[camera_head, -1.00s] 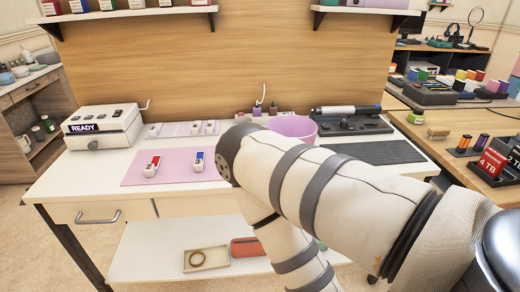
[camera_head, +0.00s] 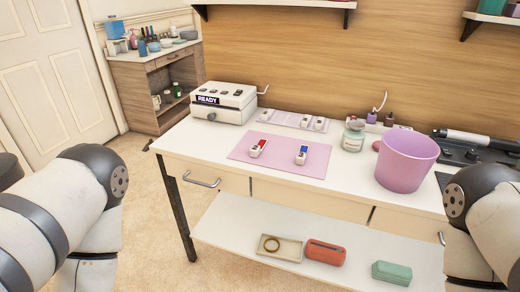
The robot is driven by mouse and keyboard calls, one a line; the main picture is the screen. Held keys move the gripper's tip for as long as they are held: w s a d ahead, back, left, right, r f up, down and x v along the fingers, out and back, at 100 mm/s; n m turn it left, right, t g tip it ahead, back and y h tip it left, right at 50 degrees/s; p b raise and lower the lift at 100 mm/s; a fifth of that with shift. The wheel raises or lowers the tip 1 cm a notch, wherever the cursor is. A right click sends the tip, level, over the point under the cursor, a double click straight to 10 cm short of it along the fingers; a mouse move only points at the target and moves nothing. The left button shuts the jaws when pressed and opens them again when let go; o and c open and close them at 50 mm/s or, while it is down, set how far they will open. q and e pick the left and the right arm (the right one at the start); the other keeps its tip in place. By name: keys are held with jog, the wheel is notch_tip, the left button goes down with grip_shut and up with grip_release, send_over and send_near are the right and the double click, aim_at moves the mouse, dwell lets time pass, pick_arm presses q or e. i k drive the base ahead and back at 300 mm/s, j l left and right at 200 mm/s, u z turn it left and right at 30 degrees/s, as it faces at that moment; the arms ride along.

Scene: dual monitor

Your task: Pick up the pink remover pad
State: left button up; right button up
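A small rounded pink object (camera_head: 376,146), which looks like the pink remover pad, lies on the white table just left of the pink bin (camera_head: 406,160). The bin's side partly hides it. A glass jar with a pale lid (camera_head: 353,136) stands close to its left. A flat pink mat (camera_head: 262,167) lies farther left on the table. My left arm shows at the left edge and my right arm at the right edge. Neither gripper is visible, and nothing touches the pink object.
A red-marked device (camera_head: 258,149) and a blue-marked device (camera_head: 302,155) lie on the mat. The READY box (camera_head: 224,101) stands at the back left. A black tool station (camera_head: 470,148) is right of the bin. The lower shelf (camera_head: 225,226) holds a tray and two cases.

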aim_at(376, 145)
jog(key=i+j+z, duration=0.1)
jog(key=z, duration=0.25)
jog(key=i+j+z, duration=0.15)
jog(key=z, duration=0.15)
jog(key=i+j+z, duration=0.15)
jog(key=z, duration=0.2)
